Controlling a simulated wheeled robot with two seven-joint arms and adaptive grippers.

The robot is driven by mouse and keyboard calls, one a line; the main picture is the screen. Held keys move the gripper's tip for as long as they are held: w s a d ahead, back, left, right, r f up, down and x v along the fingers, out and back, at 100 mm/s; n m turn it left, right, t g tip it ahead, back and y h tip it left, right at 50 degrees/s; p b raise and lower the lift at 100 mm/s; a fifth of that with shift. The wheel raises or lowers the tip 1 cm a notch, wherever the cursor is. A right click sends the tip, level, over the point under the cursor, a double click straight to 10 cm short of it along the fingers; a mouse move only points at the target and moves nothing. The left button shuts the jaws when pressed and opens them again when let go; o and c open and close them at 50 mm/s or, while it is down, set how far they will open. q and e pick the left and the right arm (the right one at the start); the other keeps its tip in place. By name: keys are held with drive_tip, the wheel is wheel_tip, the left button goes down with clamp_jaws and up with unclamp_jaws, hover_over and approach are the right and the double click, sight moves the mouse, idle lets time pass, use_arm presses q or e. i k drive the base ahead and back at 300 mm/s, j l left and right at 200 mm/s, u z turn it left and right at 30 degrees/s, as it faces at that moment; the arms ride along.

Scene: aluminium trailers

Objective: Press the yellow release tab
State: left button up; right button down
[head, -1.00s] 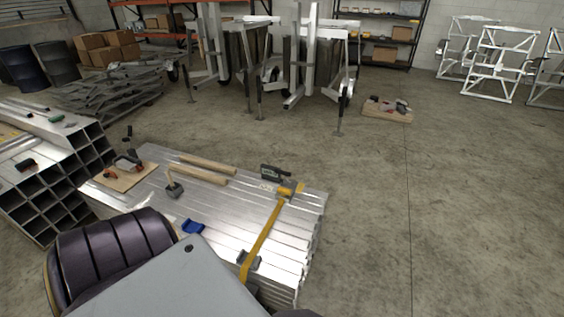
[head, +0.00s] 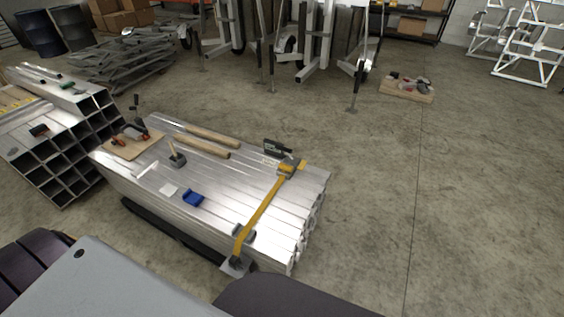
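A yellow strap (head: 262,211) runs across a stack of aluminium tubes (head: 222,212). At the strap's far end sits a yellow part (head: 288,168) beside a small dark device (head: 277,149) with writing too small to read. I cannot tell which yellow piece is the release tab. A grey metal piece (head: 235,264) is at the strap's near end, over the stack's front edge. Neither of my grippers shows in the head view.
A blue part (head: 193,198), wooden handles (head: 208,148) and a wooden board with tools (head: 132,144) lie on the stack. Square tubes (head: 62,150) stand at the left. A board of tools (head: 407,90) lies on the floor.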

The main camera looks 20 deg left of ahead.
sight(301, 167)
drive_tip(key=i+l+u, duration=0.1)
drive_tip(key=u, duration=0.35)
drive_tip(key=i+l+u, duration=0.1)
drive_tip(key=u, duration=0.35)
drive_tip(key=i+l+u, duration=0.1)
drive_tip(key=l+u, duration=0.2)
drive_tip(key=u, duration=0.15)
drive_tip(key=i+l+u, duration=0.1)
drive_tip(key=l+u, duration=0.65)
drive_tip(key=i+l, duration=0.05)
drive_tip(key=l, duration=0.05)
